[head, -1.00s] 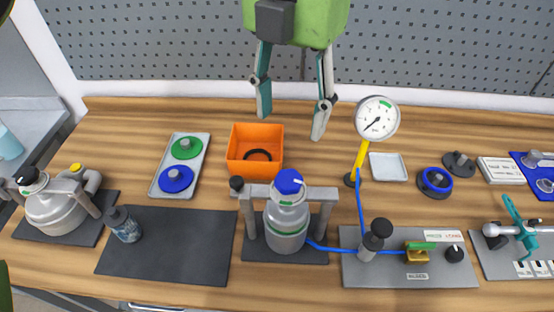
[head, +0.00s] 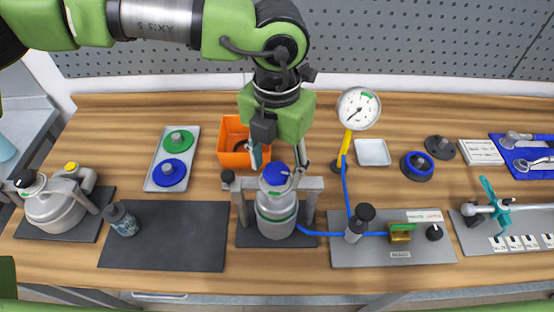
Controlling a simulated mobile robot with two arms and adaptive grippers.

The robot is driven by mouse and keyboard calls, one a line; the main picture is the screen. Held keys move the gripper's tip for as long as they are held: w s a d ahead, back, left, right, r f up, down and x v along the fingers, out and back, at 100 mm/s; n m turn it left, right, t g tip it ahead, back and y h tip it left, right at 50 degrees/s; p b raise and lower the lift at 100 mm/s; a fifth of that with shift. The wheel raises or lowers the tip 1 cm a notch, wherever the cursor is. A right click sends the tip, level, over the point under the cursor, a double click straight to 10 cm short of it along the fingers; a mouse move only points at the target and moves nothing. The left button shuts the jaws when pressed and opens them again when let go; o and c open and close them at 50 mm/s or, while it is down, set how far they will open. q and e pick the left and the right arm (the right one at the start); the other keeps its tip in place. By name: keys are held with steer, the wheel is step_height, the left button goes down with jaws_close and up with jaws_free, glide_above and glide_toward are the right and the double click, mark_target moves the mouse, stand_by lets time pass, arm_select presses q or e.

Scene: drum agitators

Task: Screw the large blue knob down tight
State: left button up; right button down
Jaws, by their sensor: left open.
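A large blue knob (head: 275,174) with a white mark caps the grey-white drum (head: 276,214), which stands upright in a grey frame (head: 312,184). My left gripper (head: 278,166) comes down over the knob from above, pointing downward. Its fingers are apart and show on either side of the knob. I cannot tell whether they touch it. Another blue disc with a knob (head: 170,172) lies beside a green one (head: 178,140) on a grey tray (head: 151,184). My right gripper is not in view.
A pressure gauge (head: 358,108) on a yellow stem stands to the right, with a blue hose (head: 346,200) running to the drum. A dark mat (head: 165,240) at left is mostly clear; a small bottle (head: 122,220) stands on it.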

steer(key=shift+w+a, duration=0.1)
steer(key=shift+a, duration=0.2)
arm_select(q)
steer(key=c, duration=1.1)
